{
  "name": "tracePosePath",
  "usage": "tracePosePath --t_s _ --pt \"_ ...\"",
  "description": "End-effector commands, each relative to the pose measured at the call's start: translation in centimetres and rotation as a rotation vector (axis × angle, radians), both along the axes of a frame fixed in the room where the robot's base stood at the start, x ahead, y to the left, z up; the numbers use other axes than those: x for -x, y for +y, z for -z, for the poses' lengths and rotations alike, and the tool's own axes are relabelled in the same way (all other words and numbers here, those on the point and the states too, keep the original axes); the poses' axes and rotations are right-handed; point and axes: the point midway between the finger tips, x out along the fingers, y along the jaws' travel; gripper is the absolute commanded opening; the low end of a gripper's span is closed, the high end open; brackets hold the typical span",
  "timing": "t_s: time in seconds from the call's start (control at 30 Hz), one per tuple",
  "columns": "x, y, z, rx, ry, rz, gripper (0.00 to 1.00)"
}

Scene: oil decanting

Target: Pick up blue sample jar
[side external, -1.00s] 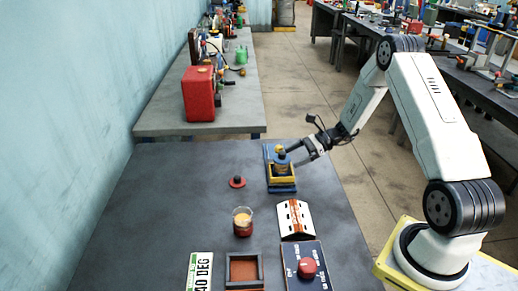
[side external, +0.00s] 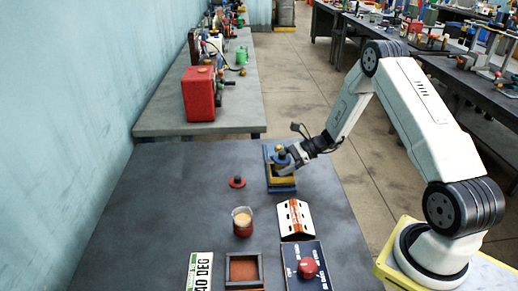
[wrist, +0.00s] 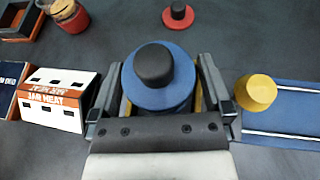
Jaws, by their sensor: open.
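The blue sample jar has a round blue lid with a dark knob (wrist: 158,72) and sits between my gripper's fingers in the wrist view. In the side view the jar (side external: 281,155) stands in a yellow holder (side external: 283,180) on a blue base, partly hidden by my gripper. My gripper (wrist: 160,100) is open, with one finger on each side of the jar. A narrow gap seems to show beside the lid, and I cannot tell whether the fingers touch the jar's body, which is hidden below the lid.
A yellow knob (wrist: 257,92) stands on the blue base beside my gripper. A white "JAR HEAT" block (side external: 295,219) lies nearer. The table's left side is clear.

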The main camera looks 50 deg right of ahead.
Motion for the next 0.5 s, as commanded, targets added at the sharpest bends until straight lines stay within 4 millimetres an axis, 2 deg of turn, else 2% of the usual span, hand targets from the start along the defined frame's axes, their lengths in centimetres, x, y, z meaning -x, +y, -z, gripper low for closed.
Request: tracePosePath --t_s 0.17,0.27,0.4,0.5 --pt "0.0 -0.03 -0.02 0.0 0.0 0.0 1.0" --pt "0.0 -0.03 -0.02 0.0 0.0 0.0 0.71" --pt "0.01 -0.03 -0.03 0.0 0.0 0.0 0.27" --pt "-0.02 -0.04 -0.07 0.0 -0.002 0.001 0.0"
